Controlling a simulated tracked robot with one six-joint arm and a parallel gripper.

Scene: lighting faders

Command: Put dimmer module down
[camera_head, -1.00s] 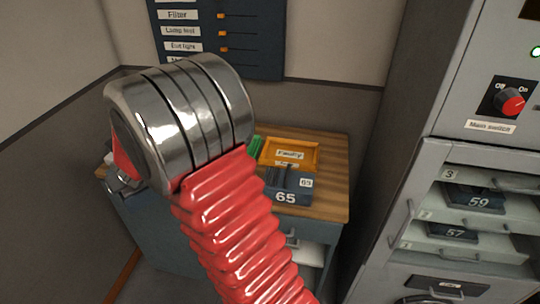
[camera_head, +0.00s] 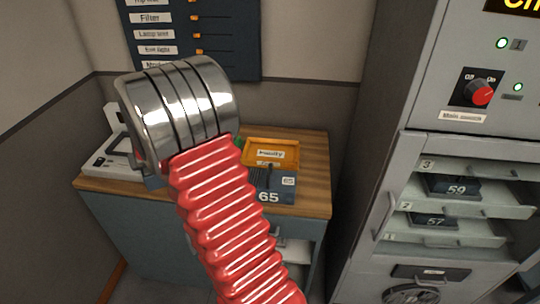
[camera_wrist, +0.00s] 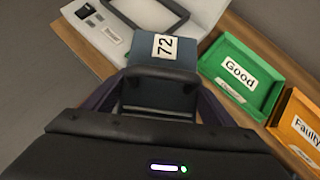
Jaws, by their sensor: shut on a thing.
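My gripper (camera_wrist: 160,92) is shut on a dark blue dimmer module (camera_wrist: 176,50) with a white label reading 72, seen in the wrist view. The module is in front of the jaws, over or close to the wooden bench top; I cannot tell whether it touches anything. In the head view my red and chrome arm hides most of the gripper and module. A green tray marked Good (camera_wrist: 234,82) lies to the right of the module. An orange tray marked Faulty (camera_wrist: 296,124) lies beyond it, and also shows in the head view (camera_head: 288,153).
A pale device (camera_wrist: 112,42) with a dark frame stands on the bench, beyond the module. Module 65 (camera_head: 275,190) sits in front of the orange tray. The grey cabinet (camera_head: 435,138) at right holds drawers with modules 59 (camera_head: 452,187) and 57 (camera_head: 433,221).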

